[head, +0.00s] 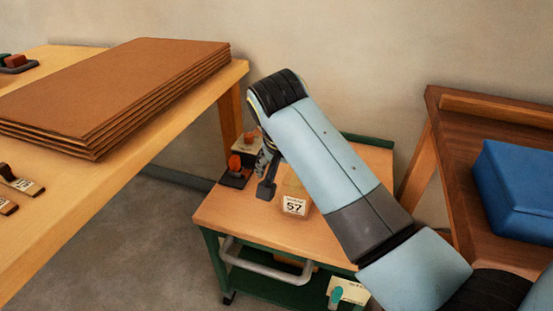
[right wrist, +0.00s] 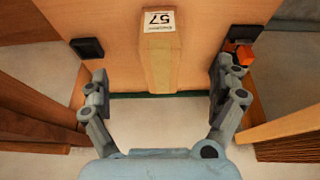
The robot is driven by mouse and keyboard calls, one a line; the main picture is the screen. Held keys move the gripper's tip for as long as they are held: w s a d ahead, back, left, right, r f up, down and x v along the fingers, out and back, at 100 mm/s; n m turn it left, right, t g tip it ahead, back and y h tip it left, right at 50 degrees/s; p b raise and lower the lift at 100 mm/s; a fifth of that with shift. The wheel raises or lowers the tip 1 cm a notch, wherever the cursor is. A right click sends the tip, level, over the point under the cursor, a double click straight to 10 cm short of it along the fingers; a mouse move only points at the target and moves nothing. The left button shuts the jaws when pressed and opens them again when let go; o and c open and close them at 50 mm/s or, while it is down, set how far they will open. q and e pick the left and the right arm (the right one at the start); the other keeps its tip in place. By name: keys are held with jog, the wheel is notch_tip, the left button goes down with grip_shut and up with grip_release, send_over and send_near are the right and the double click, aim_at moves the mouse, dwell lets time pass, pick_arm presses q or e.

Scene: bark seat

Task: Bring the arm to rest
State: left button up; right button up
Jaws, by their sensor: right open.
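My right arm reaches in from the lower right of the head view, over a small wooden-topped cart (head: 230,211). My right gripper (head: 268,177) points down over the cart top, partly hidden by its own wrist. In the right wrist view its two fingers (right wrist: 166,45) stand wide apart, with nothing held. A wooden block (right wrist: 160,62) with a white label reading 57 lies in the gap between them, clear of both. In the head view the labelled block (head: 295,206) is partly hidden by my arm. My left gripper is not in view.
A red-knobbed item on a dark base (head: 234,172) stands beside the gripper. A table with stacked brown boards (head: 120,85) is at left. A dark wooden bench (head: 450,140) with a blue case (head: 515,190) is at right. The cart's front left top is bare.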

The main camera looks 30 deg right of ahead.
jog(key=s+d+f+n+g, duration=0.3)
jog(key=s+f+n+g, duration=0.1)
jog(key=s+f, duration=2.2)
jog(key=s+f+n+t+y, duration=0.1)
jog(key=s+f+n, duration=0.2)
jog(key=s+f, duration=0.3)
jog(key=s+f+n+t+y, duration=0.1)
jog(key=s+f+n, duration=0.2)
jog(key=s, duration=0.9)
jog(key=shift+d+f+y, duration=0.3)
jog(key=shift+d+f, duration=0.05)
jog(key=shift+f, duration=1.45)
